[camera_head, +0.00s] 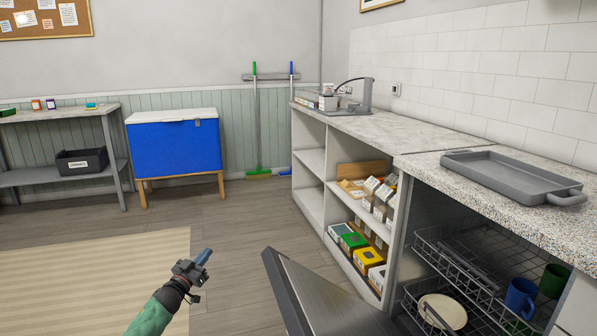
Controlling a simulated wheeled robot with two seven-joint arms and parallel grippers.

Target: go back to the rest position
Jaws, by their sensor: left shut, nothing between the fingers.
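My left gripper (203,257) is at the lower middle of the head view, at the end of a green arm that comes in from the bottom. It is shut and empty, with its blue-grey fingertips together, over the floor beside the beige striped rug (95,285). It is apart from the open dishwasher door (325,295) to its right. My right gripper is not in view.
The open dishwasher's racks (455,262) hold a blue mug (520,297), a green mug (553,281) and a plate (442,312). A grey tray (510,176) lies on the counter. A blue chest (176,149) stands by the back wall. The wooden floor (225,215) between is clear.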

